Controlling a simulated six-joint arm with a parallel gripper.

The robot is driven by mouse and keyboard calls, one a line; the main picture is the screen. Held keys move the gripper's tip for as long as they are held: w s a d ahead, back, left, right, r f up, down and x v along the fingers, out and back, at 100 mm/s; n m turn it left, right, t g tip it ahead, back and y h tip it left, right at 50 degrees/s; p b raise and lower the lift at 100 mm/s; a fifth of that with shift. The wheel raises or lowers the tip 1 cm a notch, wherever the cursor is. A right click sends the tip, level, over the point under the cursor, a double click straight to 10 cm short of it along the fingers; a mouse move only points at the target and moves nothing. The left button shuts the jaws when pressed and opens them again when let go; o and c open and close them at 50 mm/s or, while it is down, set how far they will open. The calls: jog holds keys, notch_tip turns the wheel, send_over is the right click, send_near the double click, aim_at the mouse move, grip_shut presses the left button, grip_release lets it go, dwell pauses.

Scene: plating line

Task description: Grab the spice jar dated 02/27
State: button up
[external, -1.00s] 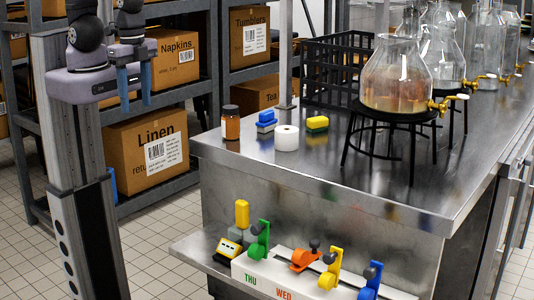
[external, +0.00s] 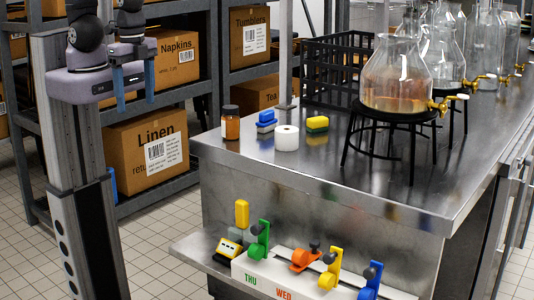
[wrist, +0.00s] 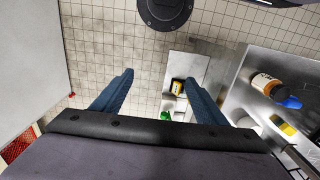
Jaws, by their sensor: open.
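A brown spice jar (external: 231,124) with a dark lid stands upright at the near left corner of the steel counter. It also shows in the wrist view (wrist: 264,84) at the right, with a pale label; no date is legible. My gripper (external: 135,88) is open and empty, high up left of the counter, with its blue fingers pointing down. In the wrist view my gripper (wrist: 158,77) has its fingers spread over the floor and lower shelf, well left of the jar.
Glass dispensers on black stands (external: 390,117) fill the counter's right. Shelving with boxes (external: 146,150) stands behind.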

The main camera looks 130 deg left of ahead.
notch_tip(320, 180, up, 5)
jog(key=w+a+n+t+y+b, duration=0.25)
jog(key=w+a+t+b, duration=0.2)
jog(key=w+a, duration=0.55)
jog(key=w+a+n+t+y+b, duration=0.25)
jog(key=w+a+b, duration=0.35)
jog(key=a, duration=0.8)
jog(key=s+a+r+m+t+y+b, duration=0.1)
jog(key=a+r+t+y+b, duration=0.15)
jog(key=a+t+b, duration=0.35)
jog(key=s+a+r+t+y+b, duration=0.1)
jog(key=a+r+t+b, duration=0.15)
jog(key=a, duration=0.55)
jog(key=s+d+f+m+t+h+b, duration=0.1)
jog(key=s+d+f+m+h+b, duration=0.15)
jog(key=s+h+b, duration=0.4)
jog(key=s+d+f+m+t+h+b, duration=0.1)
jog(key=s+d+f+t+h+b, duration=0.2)
jog(key=s, duration=0.6)
jog(key=g+y, duration=0.1)
jog(key=g, duration=0.1)
send_near(239, 122)
jog(key=w, duration=0.3)
jog(key=shift+w+d+f+m+t+b, duration=0.15)
jog(key=shift+w+f+m+t+b, duration=0.1)
jog(key=shift+w+b, duration=0.1)
jog(key=shift+w+p, duration=0.75)
jog(key=shift+w, duration=2.9)
jog(key=c, duration=1.3)
